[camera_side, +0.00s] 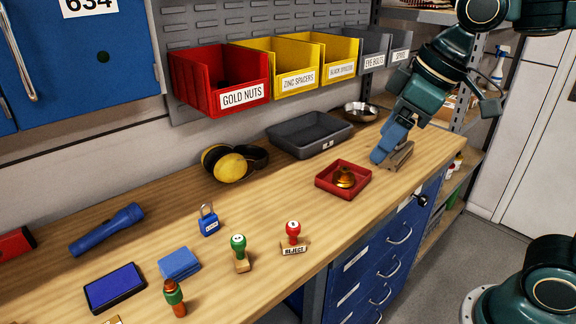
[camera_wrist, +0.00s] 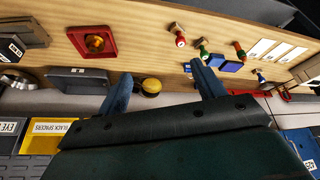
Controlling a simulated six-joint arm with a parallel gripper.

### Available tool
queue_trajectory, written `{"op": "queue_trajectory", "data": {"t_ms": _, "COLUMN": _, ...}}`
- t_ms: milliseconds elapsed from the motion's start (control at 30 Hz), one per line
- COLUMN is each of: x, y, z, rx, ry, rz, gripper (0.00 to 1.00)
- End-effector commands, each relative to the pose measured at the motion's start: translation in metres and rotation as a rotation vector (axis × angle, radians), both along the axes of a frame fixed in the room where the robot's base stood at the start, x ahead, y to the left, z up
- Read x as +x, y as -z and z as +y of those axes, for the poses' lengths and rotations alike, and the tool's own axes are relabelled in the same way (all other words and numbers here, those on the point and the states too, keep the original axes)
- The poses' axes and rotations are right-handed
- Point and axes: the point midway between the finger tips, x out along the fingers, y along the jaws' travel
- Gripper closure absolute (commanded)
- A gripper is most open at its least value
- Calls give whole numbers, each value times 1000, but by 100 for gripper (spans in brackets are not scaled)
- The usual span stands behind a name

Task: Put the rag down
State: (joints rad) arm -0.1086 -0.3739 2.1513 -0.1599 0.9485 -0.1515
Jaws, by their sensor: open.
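The rag appears to be the blue folded cloth (camera_side: 179,263) lying flat on the wooden bench, next to a dark blue ink pad (camera_side: 114,288). In the wrist view, blue shapes lie close to my finger, and I cannot tell for sure which is the cloth. My gripper (camera_side: 384,151) is at the far right end of the bench, well away from the cloth. Its blue fingers stand apart with nothing between them in the wrist view (camera_wrist: 163,88). In the side view, the fingers are low, close to a grey-brown metal piece (camera_side: 402,156); contact cannot be told.
A red tray (camera_side: 328,188) with a brass object is left of my gripper. A dark grey tray (camera_side: 293,149), a metal bowl (camera_side: 361,111) and yellow earmuffs (camera_side: 232,164) line the back. Stamps (camera_side: 239,260), a padlock (camera_side: 208,222) and a flashlight (camera_side: 106,230) surround the cloth. Bins hang above.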

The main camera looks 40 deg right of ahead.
Motion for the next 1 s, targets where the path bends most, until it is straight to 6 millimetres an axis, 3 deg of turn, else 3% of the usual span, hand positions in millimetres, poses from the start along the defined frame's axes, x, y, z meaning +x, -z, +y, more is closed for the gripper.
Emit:
{"op": "queue_trajectory", "data": {"t_ms": 200, "x": -52, "y": 18, "z": -32, "rx": 21, "ry": 198, "rz": -33, "gripper": 32}}
{"op": "queue_trajectory", "data": {"t_ms": 400, "x": -86, "y": 38, "z": -51, "rx": 36, "ry": 338, "rz": -57, "gripper": 32}}
{"op": "queue_trajectory", "data": {"t_ms": 600, "x": -100, "y": 49, "z": -59, "rx": 43, "ry": 399, "rz": -67, "gripper": 32}}
{"op": "queue_trajectory", "data": {"t_ms": 967, "x": -101, "y": 49, "z": -59, "rx": 43, "ry": 403, "rz": -66, "gripper": 32}}
{"op": "queue_trajectory", "data": {"t_ms": 1000, "x": -101, "y": 49, "z": -59, "rx": 43, "ry": 403, "rz": -66, "gripper": 28}}
